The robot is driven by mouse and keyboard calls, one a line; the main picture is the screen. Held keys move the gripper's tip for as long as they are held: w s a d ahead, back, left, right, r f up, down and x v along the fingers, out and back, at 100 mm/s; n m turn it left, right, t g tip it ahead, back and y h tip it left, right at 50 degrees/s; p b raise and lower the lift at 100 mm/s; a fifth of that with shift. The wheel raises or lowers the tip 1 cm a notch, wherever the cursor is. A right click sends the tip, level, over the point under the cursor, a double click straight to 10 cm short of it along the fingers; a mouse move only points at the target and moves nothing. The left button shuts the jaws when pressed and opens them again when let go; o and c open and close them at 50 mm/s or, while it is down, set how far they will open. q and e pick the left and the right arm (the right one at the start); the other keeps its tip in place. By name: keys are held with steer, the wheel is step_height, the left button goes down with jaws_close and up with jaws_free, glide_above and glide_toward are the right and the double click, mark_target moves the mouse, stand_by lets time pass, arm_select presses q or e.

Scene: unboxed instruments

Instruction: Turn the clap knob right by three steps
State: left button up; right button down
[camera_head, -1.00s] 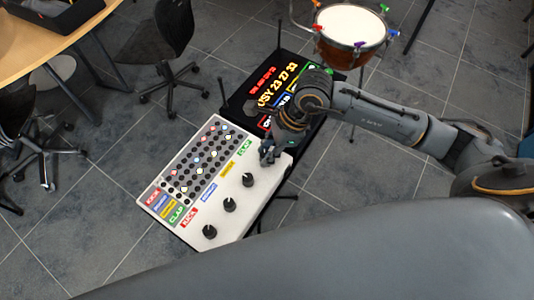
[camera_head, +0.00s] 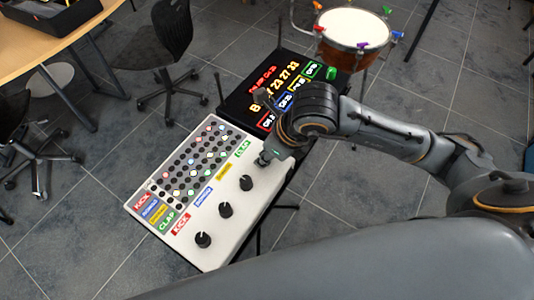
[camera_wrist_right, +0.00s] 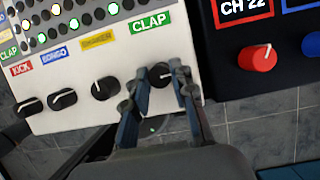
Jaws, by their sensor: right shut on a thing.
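The white drum panel (camera_head: 150,183) carries a row of black knobs along its near side. In the right wrist view the clap knob (camera_wrist_right: 161,75) sits below the green CLAP label (camera_wrist_right: 150,21), with a pale mark on its top. My right gripper (camera_wrist_right: 158,77) is shut on this knob, one finger on either side. In the head view the green CLAP label (camera_head: 241,148) shows, but my right gripper (camera_head: 264,159) and wrist hide the clap knob. My left gripper is not in view.
The yellow-label knob (camera_wrist_right: 105,88) stands just left of the clap knob. A black display panel (camera_head: 237,98) with lit red and yellow text adjoins the drum panel. A drum (camera_head: 353,28) stands behind it. Chairs and a wooden table (camera_head: 85,25) are at the left.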

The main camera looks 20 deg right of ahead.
stand_by(0.3)
steer(key=c, duration=1.1)
jaws_free()
steer(key=shift+r, duration=0.15)
steer(key=v, duration=0.7)
steer(key=shift+s+r, duration=0.1)
steer(key=shift+r, duration=0.05)
